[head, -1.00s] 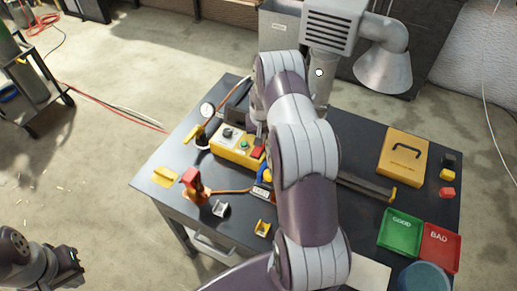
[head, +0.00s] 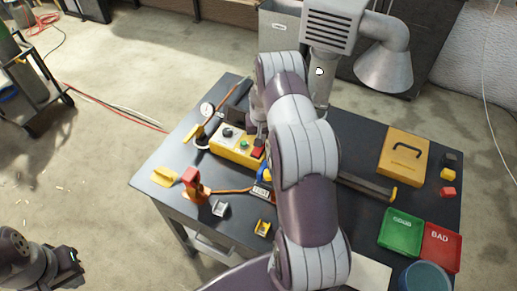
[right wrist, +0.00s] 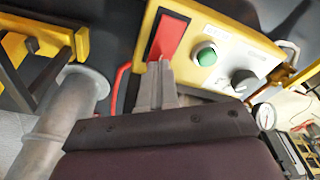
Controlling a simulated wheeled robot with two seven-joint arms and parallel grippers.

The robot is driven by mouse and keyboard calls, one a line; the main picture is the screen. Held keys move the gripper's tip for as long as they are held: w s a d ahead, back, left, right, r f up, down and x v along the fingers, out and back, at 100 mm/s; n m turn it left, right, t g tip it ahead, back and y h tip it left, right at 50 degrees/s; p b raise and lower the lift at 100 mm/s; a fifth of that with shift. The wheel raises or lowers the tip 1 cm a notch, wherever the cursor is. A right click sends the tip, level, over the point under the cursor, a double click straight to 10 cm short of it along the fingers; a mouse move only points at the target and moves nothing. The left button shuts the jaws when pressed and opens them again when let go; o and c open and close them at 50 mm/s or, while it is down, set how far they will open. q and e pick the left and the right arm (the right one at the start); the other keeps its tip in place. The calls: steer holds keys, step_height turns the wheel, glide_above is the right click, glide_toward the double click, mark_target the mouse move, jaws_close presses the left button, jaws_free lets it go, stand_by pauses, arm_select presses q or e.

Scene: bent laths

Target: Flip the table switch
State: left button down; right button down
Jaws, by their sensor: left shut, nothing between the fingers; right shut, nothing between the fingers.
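A yellow control box (head: 228,147) stands on the dark table, left of my right arm in the head view. It carries a red rocker switch (head: 258,152), a green button (head: 244,144) and a dark knob (head: 228,132). The right wrist view shows the red switch (right wrist: 168,38) and green button (right wrist: 206,56) close up. My right gripper (right wrist: 159,68) is shut and empty, its tips at the near end of the red switch; I cannot tell whether they touch. My left gripper (head: 76,268) is shut and empty, off the table at lower left.
An orange-red tool (head: 194,185), yellow pieces and a gauge (head: 206,109) lie near the box. A yellow case (head: 403,155), a green tray (head: 402,225) and a red tray (head: 440,245) are at right. A grey extraction hood (head: 385,67) hangs over the back.

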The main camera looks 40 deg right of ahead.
steer(key=shift+f+b, duration=0.4)
steer(key=shift+f, duration=0.2)
steer(key=shift+r, duration=0.1)
step_height(320, 180, up, 7)
steer(key=p, duration=0.4)
steer(key=shift+p, duration=0.35)
